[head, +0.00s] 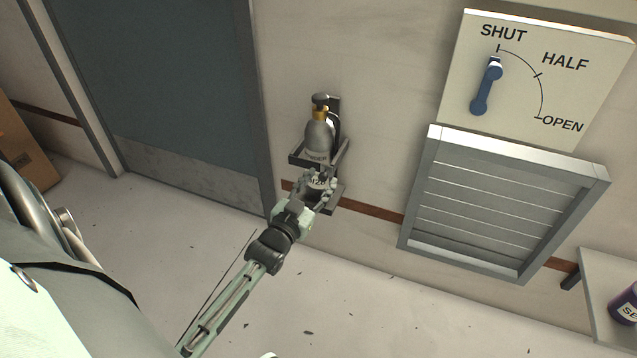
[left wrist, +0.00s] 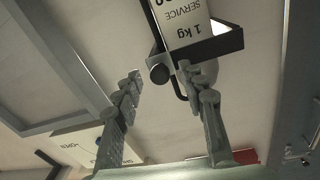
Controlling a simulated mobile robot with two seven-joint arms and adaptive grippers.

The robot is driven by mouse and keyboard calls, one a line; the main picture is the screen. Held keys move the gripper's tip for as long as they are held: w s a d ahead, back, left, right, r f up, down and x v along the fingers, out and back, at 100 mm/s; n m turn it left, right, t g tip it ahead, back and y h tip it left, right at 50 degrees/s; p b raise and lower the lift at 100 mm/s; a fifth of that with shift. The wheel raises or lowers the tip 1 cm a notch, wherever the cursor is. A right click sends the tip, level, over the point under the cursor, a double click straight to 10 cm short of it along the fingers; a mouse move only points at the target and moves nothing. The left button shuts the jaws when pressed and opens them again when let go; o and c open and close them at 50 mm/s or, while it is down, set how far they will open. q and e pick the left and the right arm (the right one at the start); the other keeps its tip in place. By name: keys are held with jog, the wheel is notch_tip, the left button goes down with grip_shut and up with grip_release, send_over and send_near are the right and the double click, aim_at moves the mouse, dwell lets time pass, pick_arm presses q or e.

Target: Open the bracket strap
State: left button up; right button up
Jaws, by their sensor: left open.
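A small grey extinguisher (head: 320,135) with a brass collar and a black top stands upright in a dark wall bracket (head: 337,195). A dark strap (head: 296,159) runs around its body and looks closed. In the left wrist view the strap (left wrist: 212,48) crosses the label "1 kg SERVICE" (left wrist: 183,22), and a round black knob (left wrist: 159,73) sits at its corner. My left gripper (head: 318,186) is open at the extinguisher's lower front. In the left wrist view its fingertips (left wrist: 160,74) lie either side of the knob; contact cannot be told. My right gripper is not in view.
A blue-grey door (head: 170,80) with a metal frame is left of the bracket. To the right are a louvred vent (head: 490,215) and a plate with a blue lever (head: 486,88) pointing near SHUT. A shelf (head: 600,290) holds a purple can (head: 626,303). The floor below is open.

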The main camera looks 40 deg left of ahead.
pick_arm(q)
jog(key=shift+c, duration=0.4)
grip_shut()
jog(key=shift+s, duration=0.1)
